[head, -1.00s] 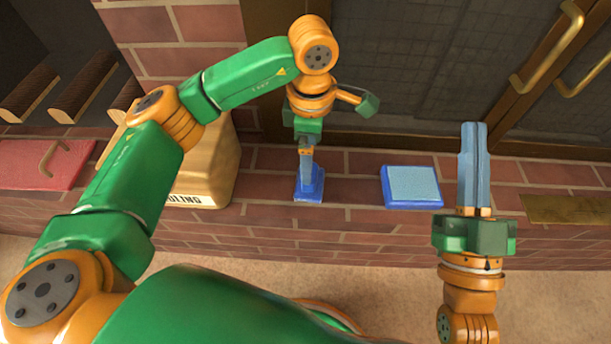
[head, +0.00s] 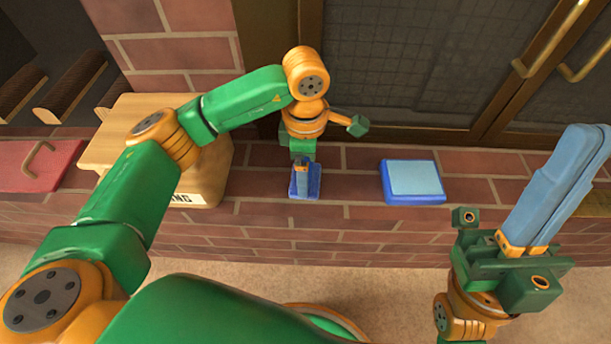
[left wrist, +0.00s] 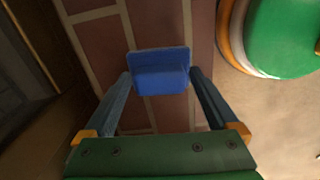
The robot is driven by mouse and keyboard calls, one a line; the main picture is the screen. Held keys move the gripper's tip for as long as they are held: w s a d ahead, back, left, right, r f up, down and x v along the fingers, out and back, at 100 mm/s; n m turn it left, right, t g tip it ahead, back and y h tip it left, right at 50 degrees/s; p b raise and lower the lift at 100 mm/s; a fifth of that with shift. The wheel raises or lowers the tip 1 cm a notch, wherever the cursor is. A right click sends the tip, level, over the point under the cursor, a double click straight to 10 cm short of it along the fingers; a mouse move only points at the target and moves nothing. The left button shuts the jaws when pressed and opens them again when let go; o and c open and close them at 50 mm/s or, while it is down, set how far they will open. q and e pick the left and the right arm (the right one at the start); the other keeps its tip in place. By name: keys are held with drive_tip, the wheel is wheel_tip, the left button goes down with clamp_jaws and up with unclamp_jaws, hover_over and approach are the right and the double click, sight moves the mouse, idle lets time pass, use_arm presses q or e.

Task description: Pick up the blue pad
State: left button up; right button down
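A blue pad with a pale blue top (head: 412,180) lies flat on the brick ledge, right of my left gripper. A second, smaller blue piece (head: 296,190) sits on the ledge under my left gripper (head: 304,172). In the left wrist view this blue piece (left wrist: 161,82) lies between the two fingertips, with a raised edge or step across it. The fingers are spread on either side of it; whether they touch it I cannot tell. My right gripper (head: 590,138) is off to the right, raised, its fingers together and empty.
A tan box-shaped object (head: 205,178) with lettering stands left of my left gripper. A red mat (head: 35,165) lies at the far left. Dark-framed doors with brass handles (head: 550,40) rise behind the ledge. The ledge (head: 350,190) between the blue things is clear.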

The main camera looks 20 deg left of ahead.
use_arm(q)
drive_tip(key=c, duration=1.1)
drive_tip(key=shift+r, duration=0.15)
